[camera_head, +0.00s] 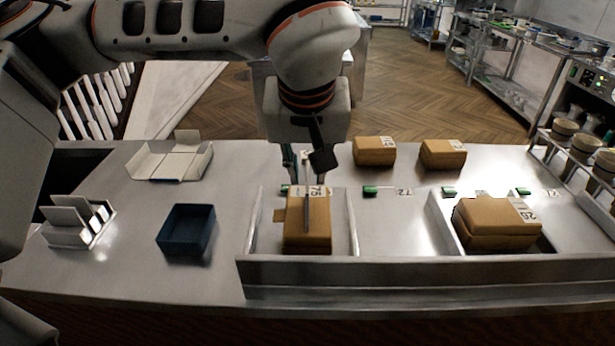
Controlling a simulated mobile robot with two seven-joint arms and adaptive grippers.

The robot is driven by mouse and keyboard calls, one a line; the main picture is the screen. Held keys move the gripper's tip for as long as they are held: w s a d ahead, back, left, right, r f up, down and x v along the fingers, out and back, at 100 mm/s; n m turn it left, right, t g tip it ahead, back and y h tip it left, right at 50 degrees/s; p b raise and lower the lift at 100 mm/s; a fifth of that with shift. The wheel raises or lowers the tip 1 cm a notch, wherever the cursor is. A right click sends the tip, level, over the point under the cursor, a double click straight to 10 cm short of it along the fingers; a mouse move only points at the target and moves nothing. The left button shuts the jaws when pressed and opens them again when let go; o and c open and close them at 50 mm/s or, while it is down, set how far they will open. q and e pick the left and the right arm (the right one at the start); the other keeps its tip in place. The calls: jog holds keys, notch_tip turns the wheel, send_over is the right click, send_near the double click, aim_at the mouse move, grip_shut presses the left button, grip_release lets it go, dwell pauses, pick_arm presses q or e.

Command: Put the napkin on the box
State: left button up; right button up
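A brown box (307,234) with a white number label stands in the left metal-walled bay of the counter. My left gripper (307,180) points down over the back part of this box. Its fingers are small, dark and partly hidden, so I cannot tell how far apart they are or whether they hold anything. A thin dark strip shows against the box top below it. White upright sheets, possibly napkins, stand in a small holder (78,236) at the far left. No napkin can be made out clearly on the box. My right gripper is out of view.
A dark blue open tray (186,232) and an open white carton (172,162) stand left of the bay. Another brown box (496,224) sits in the right bay. Two brown boxes (374,151) (442,154) stand behind. A raised metal ledge (420,272) runs along the front.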

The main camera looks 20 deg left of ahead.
pick_arm(q)
jog(key=v, duration=0.9)
jog(key=shift+r, duration=0.25)
jog(key=shift+s, duration=0.15)
jog(key=shift+d, duration=0.1)
